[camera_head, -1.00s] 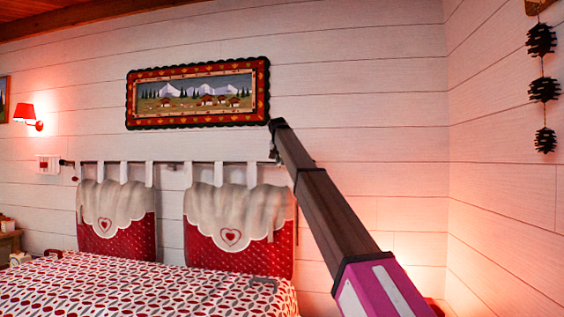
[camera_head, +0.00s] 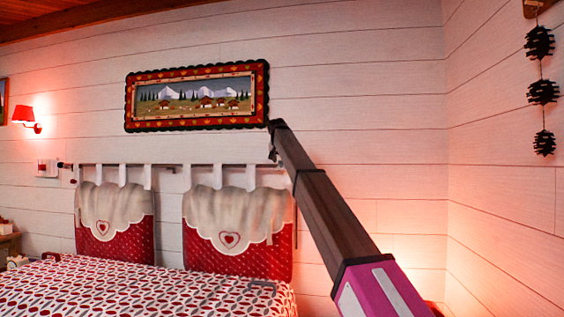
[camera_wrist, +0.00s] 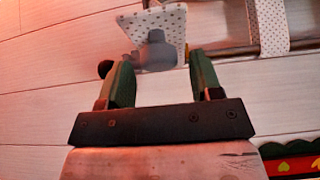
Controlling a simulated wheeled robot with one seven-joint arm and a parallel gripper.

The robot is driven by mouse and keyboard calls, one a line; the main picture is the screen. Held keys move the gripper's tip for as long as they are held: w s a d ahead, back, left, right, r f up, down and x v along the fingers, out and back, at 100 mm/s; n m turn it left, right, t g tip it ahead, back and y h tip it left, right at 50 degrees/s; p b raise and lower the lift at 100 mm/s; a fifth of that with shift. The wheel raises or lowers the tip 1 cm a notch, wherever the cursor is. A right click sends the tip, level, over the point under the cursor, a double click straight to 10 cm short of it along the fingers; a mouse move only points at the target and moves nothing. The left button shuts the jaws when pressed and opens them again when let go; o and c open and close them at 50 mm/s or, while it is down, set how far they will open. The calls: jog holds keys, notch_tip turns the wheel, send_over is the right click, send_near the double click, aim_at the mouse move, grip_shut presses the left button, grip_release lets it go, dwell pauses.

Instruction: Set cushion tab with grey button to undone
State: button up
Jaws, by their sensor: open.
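The cushion tab (camera_wrist: 176,16), pale cloth with small dark dots, shows at the top centre of the wrist view. Its grey button (camera_wrist: 155,52) stands out in front of it, between the fingertips of my gripper (camera_wrist: 160,66). The fingers are open, one on each side of the button; I cannot tell whether either touches it. In the head view my gripper (camera_head: 274,154) is small, beside the right end of the cushion rod. The tab and button cannot be made out there, and my arm covers part of that area.
A metal rod (camera_wrist: 238,50) runs along the wall, with another dotted strap (camera_wrist: 268,25) looped on it. Two red-and-white cushions (camera_head: 262,258) hang above the bed (camera_head: 150,290).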

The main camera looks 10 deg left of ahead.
jog(key=v, duration=0.9)
jog(key=shift+r, duration=0.4)
jog(key=shift+s, duration=0.1)
